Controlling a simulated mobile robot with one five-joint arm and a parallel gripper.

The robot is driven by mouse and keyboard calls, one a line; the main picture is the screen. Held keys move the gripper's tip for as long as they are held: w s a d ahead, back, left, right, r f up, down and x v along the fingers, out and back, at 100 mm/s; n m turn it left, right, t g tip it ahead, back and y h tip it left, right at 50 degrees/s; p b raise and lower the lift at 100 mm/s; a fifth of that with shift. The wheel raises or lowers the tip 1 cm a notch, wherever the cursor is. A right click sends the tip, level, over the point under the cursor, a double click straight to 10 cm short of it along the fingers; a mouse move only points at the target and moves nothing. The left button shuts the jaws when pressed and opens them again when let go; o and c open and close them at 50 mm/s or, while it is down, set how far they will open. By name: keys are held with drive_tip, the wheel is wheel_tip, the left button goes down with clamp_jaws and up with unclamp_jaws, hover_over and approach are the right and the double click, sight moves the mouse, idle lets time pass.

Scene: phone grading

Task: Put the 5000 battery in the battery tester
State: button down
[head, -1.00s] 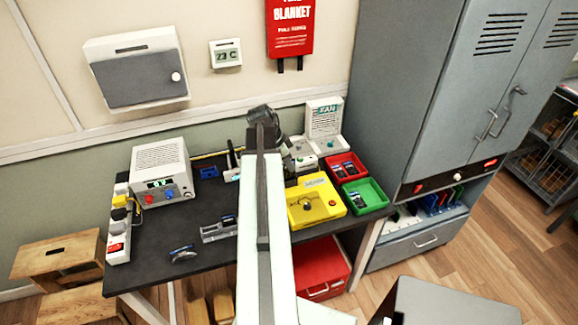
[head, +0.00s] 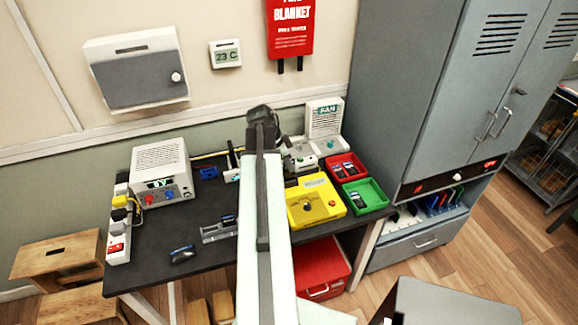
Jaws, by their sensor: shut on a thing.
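My arm rises through the middle of the head view and bends at a dark joint above the table. Its far end points down behind the upper arm, so my gripper's fingertips and anything between them are hidden. Small dark batteries lie in a red tray (head: 332,172) and a green tray (head: 379,188) on the right of the table; their labels are too small to read, so I cannot pick out the 5000 one. A small white device (head: 300,161) stands left of the red tray, partly behind my arm; I cannot tell whether it is the battery tester.
A yellow box with a dial (head: 330,208) sits right of my arm. A white power supply (head: 160,163), a power strip (head: 118,240), a grey holder (head: 214,236) and a small dark blue item (head: 182,254) are on the left. The dark tabletop (head: 150,225) has bare room there.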

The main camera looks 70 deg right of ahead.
sight(291, 176)
drive_tip(key=shift+f, duration=0.2)
drive_tip(key=shift+f+b, duration=1.8)
drive_tip(key=shift+b, duration=0.2)
drive_tip(key=shift+f, duration=0.2)
drive_tip(key=c, duration=1.5)
unclamp_jaws()
drive_tip(key=shift+r, duration=0.1)
drive_tip(key=p+v, duration=0.7)
drive_tip(key=shift+w+a+r, duration=0.1)
drive_tip(key=shift+w+r, duration=0.05)
drive_tip(key=shift+r, duration=0.15)
